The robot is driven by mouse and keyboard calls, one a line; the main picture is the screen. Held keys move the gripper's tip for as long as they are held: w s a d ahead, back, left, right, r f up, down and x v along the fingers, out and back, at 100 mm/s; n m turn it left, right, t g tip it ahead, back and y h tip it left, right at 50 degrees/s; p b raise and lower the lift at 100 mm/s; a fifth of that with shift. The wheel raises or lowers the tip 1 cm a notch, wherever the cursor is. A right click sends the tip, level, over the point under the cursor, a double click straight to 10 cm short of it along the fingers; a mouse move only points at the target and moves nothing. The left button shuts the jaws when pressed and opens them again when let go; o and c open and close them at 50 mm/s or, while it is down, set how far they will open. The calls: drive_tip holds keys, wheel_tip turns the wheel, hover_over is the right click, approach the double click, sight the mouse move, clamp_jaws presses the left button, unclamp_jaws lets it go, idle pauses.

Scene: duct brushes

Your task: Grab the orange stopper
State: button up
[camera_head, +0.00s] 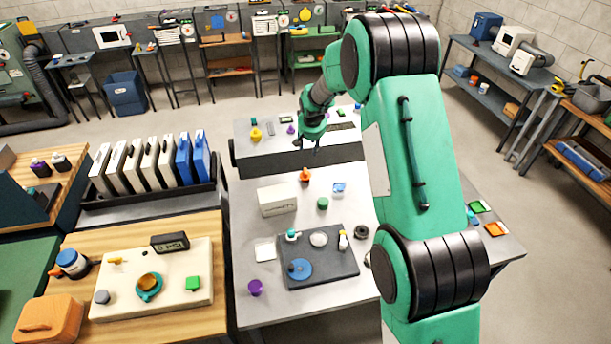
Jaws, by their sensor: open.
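A small orange stopper (305,175) stands on the grey table, behind the white box and the green cylinder. My gripper (308,147) hangs from my green arm above the back part of the table, near the dark step. In the picture it is just above the stopper and apart from it. Its jaws are open and look empty; the fingers are small and dark here. My arm's large links cover the right part of the table.
Near the stopper are a white box (278,200), a green cylinder (322,203) and a blue-and-white item (339,188). A dark grey board (330,268) with several small parts lies in front. A purple cup (255,287) stands at the front left. Binders (150,165) stand on the left.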

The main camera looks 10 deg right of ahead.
drive_tip(key=p+x, duration=0.1)
drive_tip(key=x, duration=1)
drive_tip(key=shift+w+a+f, duration=0.15)
drive_tip(key=shift+a+f, duration=0.05)
drive_tip(key=shift+f, duration=0.05)
hover_over(306, 171)
drive_tip(key=s, duration=0.2)
wheel_tip(306, 171, down, 8)
drive_tip(key=shift+s+a+r+p, duration=0.1)
drive_tip(key=shift+s+p, duration=0.05)
drive_tip(key=shift+p, duration=0.2)
drive_tip(key=shift+p+x, duration=0.35)
drive_tip(key=shift+x, duration=2.3)
drive_tip(key=shift+c, duration=0.2)
drive_tip(key=shift+r, duration=0.1)
clamp_jaws()
